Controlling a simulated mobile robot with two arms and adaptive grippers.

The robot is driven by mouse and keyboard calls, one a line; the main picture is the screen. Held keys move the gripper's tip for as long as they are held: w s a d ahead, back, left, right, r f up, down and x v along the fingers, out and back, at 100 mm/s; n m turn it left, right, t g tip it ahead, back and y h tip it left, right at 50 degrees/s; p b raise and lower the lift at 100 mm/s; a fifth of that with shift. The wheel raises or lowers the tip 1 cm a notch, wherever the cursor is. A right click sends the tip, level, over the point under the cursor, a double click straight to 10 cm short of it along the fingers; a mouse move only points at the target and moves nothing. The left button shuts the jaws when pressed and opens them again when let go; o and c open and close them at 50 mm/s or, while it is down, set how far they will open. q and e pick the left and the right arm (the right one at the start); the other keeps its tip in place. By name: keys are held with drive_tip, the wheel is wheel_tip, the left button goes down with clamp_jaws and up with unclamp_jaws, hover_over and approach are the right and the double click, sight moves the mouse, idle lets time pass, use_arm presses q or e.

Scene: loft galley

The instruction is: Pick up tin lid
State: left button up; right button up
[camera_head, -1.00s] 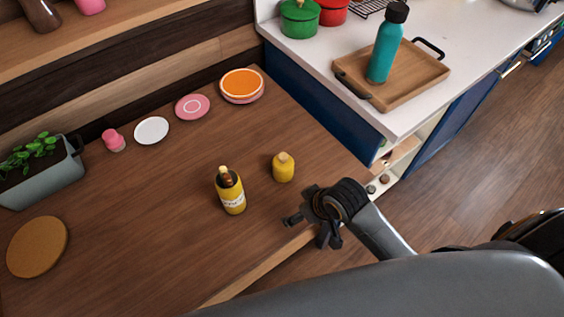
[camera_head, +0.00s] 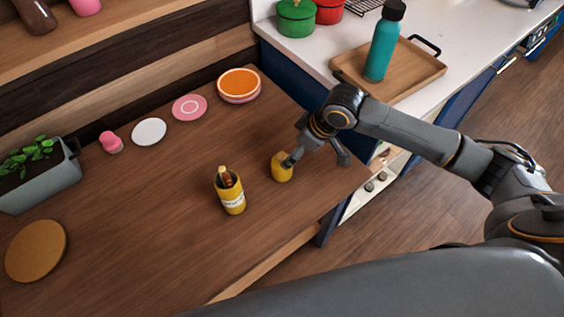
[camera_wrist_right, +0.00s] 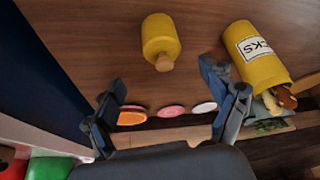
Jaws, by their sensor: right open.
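The tin lid (camera_head: 281,170), a small yellow piece with a wooden knob, stands on the brown wooden counter. It also shows in the right wrist view (camera_wrist_right: 160,36), beyond and between the open fingers, with nothing between them. My right gripper (camera_head: 317,159) is open beside and above the lid; one finger covers part of its top in the head view. The yellow tin (camera_head: 232,198) stands open to the left of the lid, with brownish items inside. In the wrist view the tin (camera_wrist_right: 258,55) is at upper right. My left gripper is not in view.
A pink-and-orange bowl stack (camera_head: 239,86), a pink plate (camera_head: 189,107), a white plate (camera_head: 149,132) and a pink object (camera_head: 110,142) line the back. A planter (camera_head: 40,180) and round cork mat (camera_head: 36,251) are left. A white counter holds a tray (camera_head: 408,80) and teal bottle (camera_head: 383,48).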

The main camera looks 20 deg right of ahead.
sight(280, 174)
drive_tip(key=x, duration=0.4)
drive_tip(key=shift+w+a+f, duration=0.1)
drive_tip(key=shift+f, duration=0.15)
drive_tip(key=shift+p+x, duration=0.55)
drive_tip(key=shift+x, duration=2.1)
drive_tip(key=shift+a, duration=0.15)
drive_tip(key=c, duration=1.2)
